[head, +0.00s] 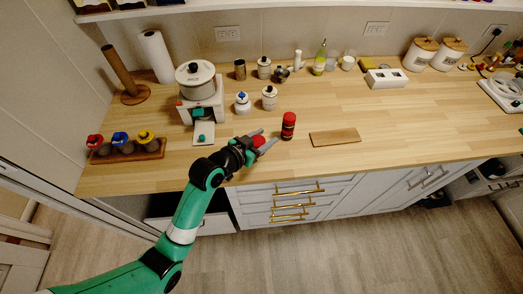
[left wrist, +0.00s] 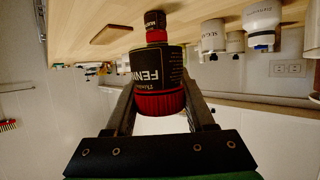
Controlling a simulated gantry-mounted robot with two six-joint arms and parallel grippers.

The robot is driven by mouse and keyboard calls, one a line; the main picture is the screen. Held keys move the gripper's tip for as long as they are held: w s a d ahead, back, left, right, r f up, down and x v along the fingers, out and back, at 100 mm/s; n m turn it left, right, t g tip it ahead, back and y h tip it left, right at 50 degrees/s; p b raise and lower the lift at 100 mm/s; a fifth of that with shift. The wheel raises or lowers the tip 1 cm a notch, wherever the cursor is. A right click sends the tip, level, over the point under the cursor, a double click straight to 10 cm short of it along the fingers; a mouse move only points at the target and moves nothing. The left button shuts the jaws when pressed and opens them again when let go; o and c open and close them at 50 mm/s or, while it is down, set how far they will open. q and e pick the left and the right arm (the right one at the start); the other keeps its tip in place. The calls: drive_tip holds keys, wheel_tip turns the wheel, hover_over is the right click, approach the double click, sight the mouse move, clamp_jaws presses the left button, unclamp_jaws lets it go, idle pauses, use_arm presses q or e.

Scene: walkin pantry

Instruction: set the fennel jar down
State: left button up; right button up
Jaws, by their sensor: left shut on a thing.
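The fennel jar (left wrist: 157,72) has a black label with "FENN" readable and a ridged red lid. My left gripper (head: 262,145) is shut on it, with one finger on each side in the left wrist view. In the head view only the jar's red lid (head: 259,141) shows clearly between the fingers, over the front part of the counter. I cannot tell whether its base touches the wood. A second dark jar with red ends (head: 288,125) stands just right of the gripper; it also shows beyond the fennel jar in the left wrist view (left wrist: 154,22). My right gripper is not in view.
The wooden counter (head: 230,178) has a thin wooden board (head: 335,137) to the right. A wooden rack (head: 128,155) with red-, blue- and yellow-topped jars lies left. Wood between gripper and rack is clear.

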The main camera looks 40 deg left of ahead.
use_arm(q)
drive_tip(key=a+f, duration=0.1)
drive_tip(key=w+a+f, duration=0.1)
drive_tip(key=f, duration=0.1)
drive_tip(key=w+a+f, duration=0.1)
drive_tip(key=f, duration=0.1)
drive_tip(key=shift+w, duration=0.15)
drive_tip(key=shift+w+a+f, duration=0.1)
drive_tip(key=shift+a+f, duration=0.05)
drive_tip(key=shift+f, duration=1.65)
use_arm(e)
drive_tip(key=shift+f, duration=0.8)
use_arm(q)
drive_tip(key=shift+f+b, duration=0.2)
drive_tip(key=shift+b, duration=0.15)
drive_tip(key=o, duration=1.3)
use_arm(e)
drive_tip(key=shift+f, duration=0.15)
use_arm(q)
drive_tip(key=shift+r, duration=0.15)
